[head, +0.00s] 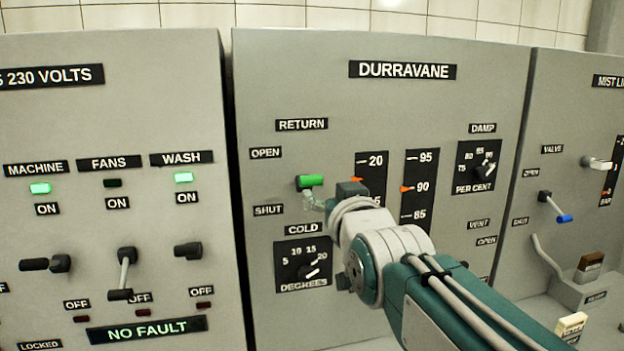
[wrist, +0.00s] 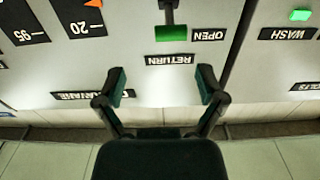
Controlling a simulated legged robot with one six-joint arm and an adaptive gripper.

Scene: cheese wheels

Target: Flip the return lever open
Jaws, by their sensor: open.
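The return lever has a green handle (head: 311,181) on the grey DURRAVANE panel (head: 410,110). In the head view the handle sits below the OPEN label (head: 265,153) and above the SHUT label (head: 268,210). In the upside-down wrist view the green handle (wrist: 171,34) is beside the OPEN label, its dark stem running to the top edge. I cannot tell the lever's exact angle. My gripper (wrist: 162,84) is open and empty, its two dark fingers either side of the RETURN label (wrist: 171,60), apart from the handle. My arm hides part of the panel below the lever.
A COLD dial (head: 303,262) lies below the lever, and gauges with orange pointers (head: 406,189) to its right. The left panel (head: 110,120) carries MACHINE, FANS and WASH switches. A blue-tipped valve lever (head: 563,218) is on the right panel.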

